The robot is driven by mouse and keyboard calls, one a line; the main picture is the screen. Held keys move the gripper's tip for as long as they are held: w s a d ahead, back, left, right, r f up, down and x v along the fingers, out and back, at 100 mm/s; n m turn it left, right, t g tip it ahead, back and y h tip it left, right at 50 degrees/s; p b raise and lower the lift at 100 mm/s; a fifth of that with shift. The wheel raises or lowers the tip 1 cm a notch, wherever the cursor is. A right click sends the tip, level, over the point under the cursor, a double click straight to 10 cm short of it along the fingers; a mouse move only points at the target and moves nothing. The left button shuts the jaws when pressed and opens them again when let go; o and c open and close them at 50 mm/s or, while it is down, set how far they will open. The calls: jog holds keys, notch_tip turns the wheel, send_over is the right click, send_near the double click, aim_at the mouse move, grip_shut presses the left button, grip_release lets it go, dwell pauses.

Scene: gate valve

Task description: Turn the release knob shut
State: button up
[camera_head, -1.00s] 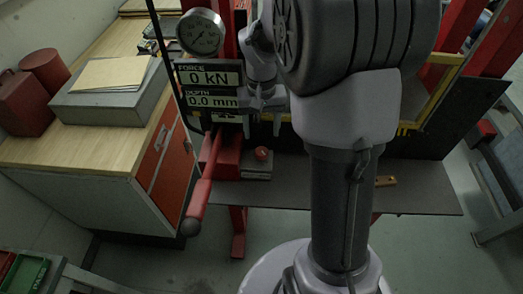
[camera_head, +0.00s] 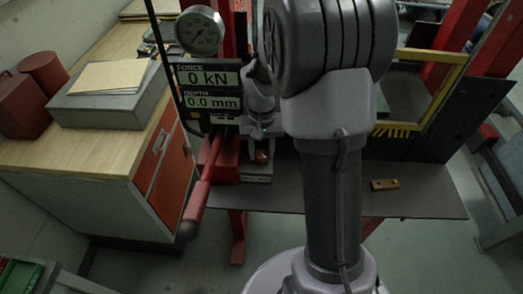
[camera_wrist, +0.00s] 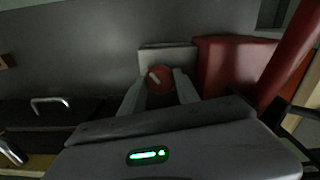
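The release knob (camera_head: 262,157) is a small red knob on a grey block (camera_head: 257,178) beside the red pump body (camera_head: 226,165). In the wrist view the knob (camera_wrist: 160,77) shows a white stripe, tilted, on its face. My gripper (camera_wrist: 159,84) is open, with one finger on each side of the knob's near part. I cannot tell whether the fingers touch it. In the head view my gripper (camera_head: 263,148) is over the knob and partly covers it.
The red pump lever (camera_head: 200,190) slopes down just left of the knob. A panel (camera_head: 209,90) reads 0 kN and 0.0 mm, under a round gauge (camera_head: 200,31). A small wooden block (camera_head: 384,184) lies on the dark bench (camera_head: 425,201) at the right.

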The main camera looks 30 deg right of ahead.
grip_shut()
jog(key=m+b, duration=0.1)
jog(key=m, duration=0.2)
jog(key=shift+m, duration=0.4)
jog(key=shift+m+b, duration=0.75)
jog(key=shift+m, duration=0.95)
jog(key=o, duration=0.8)
grip_release()
